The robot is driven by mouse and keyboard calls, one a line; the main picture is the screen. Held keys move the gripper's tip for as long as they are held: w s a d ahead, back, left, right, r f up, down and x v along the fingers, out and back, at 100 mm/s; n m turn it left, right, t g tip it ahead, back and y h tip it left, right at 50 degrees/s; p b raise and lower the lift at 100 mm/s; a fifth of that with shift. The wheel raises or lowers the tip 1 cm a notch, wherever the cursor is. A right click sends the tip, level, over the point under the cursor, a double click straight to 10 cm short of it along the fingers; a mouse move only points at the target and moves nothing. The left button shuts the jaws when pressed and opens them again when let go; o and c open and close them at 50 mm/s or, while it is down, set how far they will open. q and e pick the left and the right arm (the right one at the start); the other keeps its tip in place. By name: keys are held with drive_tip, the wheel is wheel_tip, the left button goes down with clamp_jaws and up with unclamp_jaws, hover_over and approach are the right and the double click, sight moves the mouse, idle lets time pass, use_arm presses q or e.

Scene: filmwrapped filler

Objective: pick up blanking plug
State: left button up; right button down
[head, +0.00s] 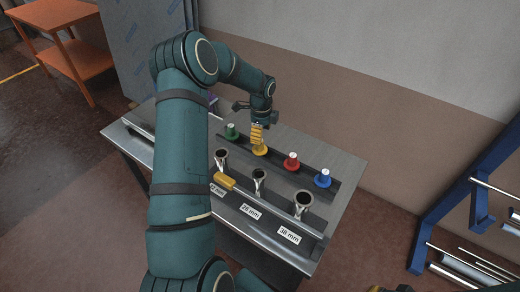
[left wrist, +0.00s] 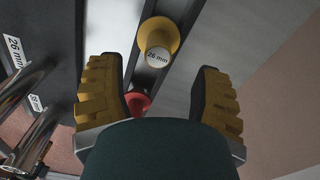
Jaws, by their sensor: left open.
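A yellow blanking plug (head: 260,150) stands in the rear rail on the bench, in a row with a green plug (head: 231,131), a red plug (head: 291,161) and a blue plug (head: 323,178). My left gripper (head: 257,140) is just above the yellow plug, pointing down. In the left wrist view, the yellow plug (left wrist: 158,40), marked "26 mm", lies ahead of the gap between the fingertips (left wrist: 156,65). The fingers are open and empty, apart from the plug. The red plug (left wrist: 138,103) shows further back. A dark, yellow-marked piece at the head view's bottom edge may be my right gripper (head: 390,288).
Several open metal tubes (head: 303,200) stand along the front rail, with size labels (head: 289,235) before them. A yellow block-like item (head: 223,181) lies beside the tubes. A wall is behind the bench (head: 345,165). A blue rack (head: 450,215) stands right, an orange table (head: 65,50) far left.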

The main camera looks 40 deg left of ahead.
sight(260, 148)
use_arm(q)
drive_tip(key=shift+s+a+f+b, duration=0.1)
drive_tip(key=shift+f+b, duration=0.3)
drive_tip(key=shift+f, duration=1.25)
drive_tip(key=shift+s+a+f+b, duration=0.1)
drive_tip(key=shift+f+b, duration=0.25)
drive_tip(key=shift+f, duration=1.25)
clamp_jaws()
